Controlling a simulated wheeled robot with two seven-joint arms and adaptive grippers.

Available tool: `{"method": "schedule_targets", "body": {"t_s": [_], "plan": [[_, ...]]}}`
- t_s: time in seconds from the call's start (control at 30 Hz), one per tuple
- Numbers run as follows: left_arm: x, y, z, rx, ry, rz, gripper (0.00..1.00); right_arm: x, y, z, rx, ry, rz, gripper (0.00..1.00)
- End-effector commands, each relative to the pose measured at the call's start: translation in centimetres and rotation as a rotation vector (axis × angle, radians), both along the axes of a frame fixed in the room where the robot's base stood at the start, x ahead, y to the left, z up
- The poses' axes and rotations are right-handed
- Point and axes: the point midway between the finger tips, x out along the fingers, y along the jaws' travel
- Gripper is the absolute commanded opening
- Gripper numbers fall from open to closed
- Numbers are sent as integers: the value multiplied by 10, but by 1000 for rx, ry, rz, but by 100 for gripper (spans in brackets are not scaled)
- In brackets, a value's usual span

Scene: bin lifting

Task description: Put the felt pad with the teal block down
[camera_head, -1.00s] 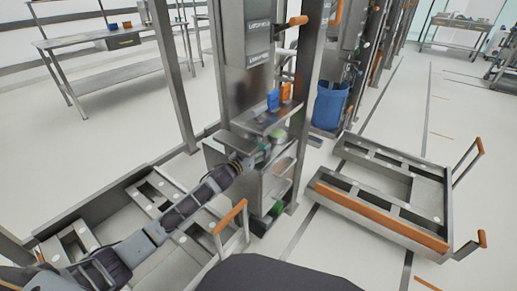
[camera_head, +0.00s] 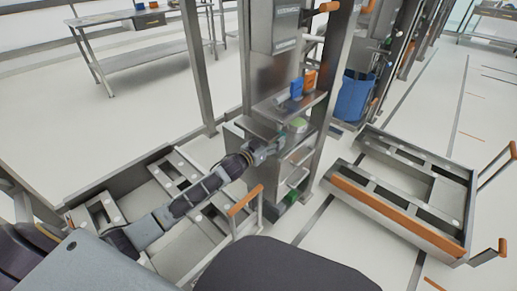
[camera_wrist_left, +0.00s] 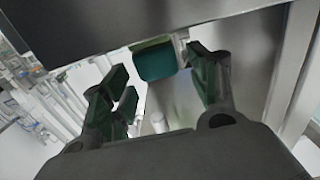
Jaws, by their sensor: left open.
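My left gripper (camera_head: 275,146) is at the metal station's middle shelf, and its arm reaches in from the lower left. In the left wrist view the gripper (camera_wrist_left: 164,82) has its two fingers spread wide. A teal-green block (camera_wrist_left: 153,61) shows beyond and between the fingertips, with gaps on both sides, below a dark flat edge. In the head view a pale green rounded piece (camera_head: 299,125) sits just beyond the fingertips. I cannot tell whether it is the felt pad or part of the block. My right gripper is out of view.
Blue (camera_head: 296,89) and orange (camera_head: 309,80) items stand on the shelf above. A green item (camera_head: 291,197) lies low at the station. An orange-handled metal cart (camera_head: 400,215) stands to the right, and a blue bin (camera_head: 355,97) stands behind. Floor between cart and station is clear.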

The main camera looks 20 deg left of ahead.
Motion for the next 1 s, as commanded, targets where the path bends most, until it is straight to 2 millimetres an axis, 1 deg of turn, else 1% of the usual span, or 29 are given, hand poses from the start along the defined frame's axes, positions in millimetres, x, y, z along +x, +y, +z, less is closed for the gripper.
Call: {"method": "schedule_targets", "body": {"t_s": [0.2,0.43,0.7,1.0], "plan": [[-16,6,0,1,2,0,60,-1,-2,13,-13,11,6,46],[-32,12,0,0,2,0,60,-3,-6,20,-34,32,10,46],[-51,18,1,1,1,0,60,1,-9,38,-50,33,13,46],[-70,25,1,0,1,0,60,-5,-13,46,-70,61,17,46]]}}
